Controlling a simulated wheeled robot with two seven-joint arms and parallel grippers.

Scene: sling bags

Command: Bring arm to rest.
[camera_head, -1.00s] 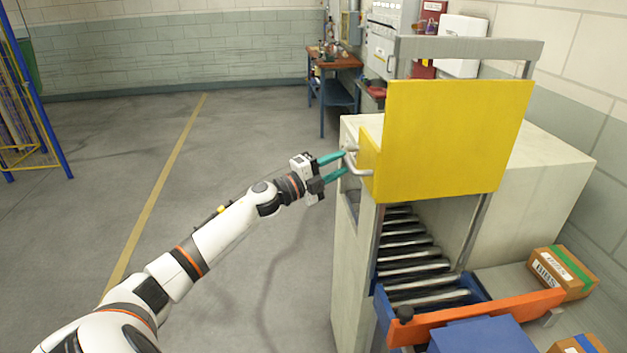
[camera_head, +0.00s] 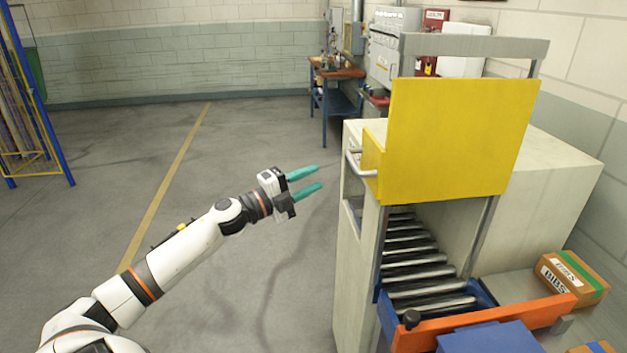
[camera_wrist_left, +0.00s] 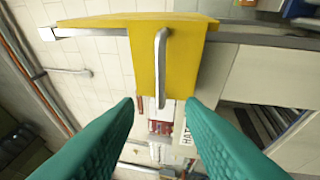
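My left arm reaches in from the left in the head view. Its gripper (camera_head: 312,179) has two teal fingers, spread apart with nothing between them. It hangs in the air to the left of the machine's metal handle (camera_head: 360,165), clear of it. The handle sits on the left side of the yellow door panel (camera_head: 450,137), which is raised above the roller opening. In the left wrist view the handle (camera_wrist_left: 160,65) shows ahead, beyond the open fingertips (camera_wrist_left: 158,105). My right gripper is in neither view.
The pale machine housing (camera_head: 350,260) stands right of the gripper. Rollers (camera_head: 415,262) lead to an orange bar (camera_head: 480,322) and a blue box (camera_head: 487,338). A labelled carton (camera_head: 572,279) sits at right. A workbench (camera_head: 338,90) stands behind.

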